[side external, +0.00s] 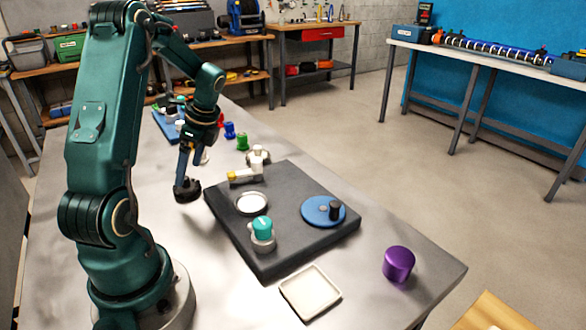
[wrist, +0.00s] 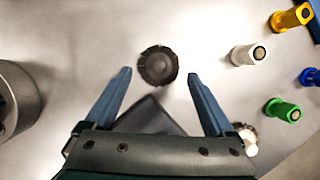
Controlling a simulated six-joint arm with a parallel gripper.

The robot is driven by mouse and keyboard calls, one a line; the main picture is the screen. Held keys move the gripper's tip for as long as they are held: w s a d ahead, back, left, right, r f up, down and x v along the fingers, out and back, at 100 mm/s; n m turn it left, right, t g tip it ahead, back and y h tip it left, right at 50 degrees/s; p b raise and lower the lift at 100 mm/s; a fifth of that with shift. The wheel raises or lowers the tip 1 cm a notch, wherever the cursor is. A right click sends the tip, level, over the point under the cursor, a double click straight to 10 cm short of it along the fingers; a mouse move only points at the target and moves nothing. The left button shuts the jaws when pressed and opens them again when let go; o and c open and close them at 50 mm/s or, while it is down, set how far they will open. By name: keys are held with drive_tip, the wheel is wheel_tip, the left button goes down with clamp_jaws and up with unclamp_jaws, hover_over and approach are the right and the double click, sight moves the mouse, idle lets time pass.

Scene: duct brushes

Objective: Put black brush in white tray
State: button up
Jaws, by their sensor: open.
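The black brush (side external: 187,192) is a round dark bristled piece on the metal table, left of the dark platform. In the wrist view the black brush (wrist: 158,66) is seen end-on, with a grey-brown centre. My gripper (side external: 185,175) points down just above it. In the wrist view the fingers of my gripper (wrist: 159,74) are apart, one on each side of the brush, with gaps between. Whether the fingertips reach down to its height is unclear. The white tray (side external: 310,308) is shallow, square and empty, near the platform's front edge.
The dark platform (side external: 285,238) carries a white round dish (side external: 251,203), a teal-topped piece (side external: 262,229) and a blue disc (side external: 319,219). A purple cylinder (side external: 398,264) stands at right. Blue (side external: 229,130) and green (side external: 242,141) pieces stand farther back. Table is clear around the tray.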

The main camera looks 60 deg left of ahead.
sight(186, 185)
drive_tip(key=shift+x, duration=2.55)
drive_tip(key=shift+s, duration=0.1)
clamp_jaws()
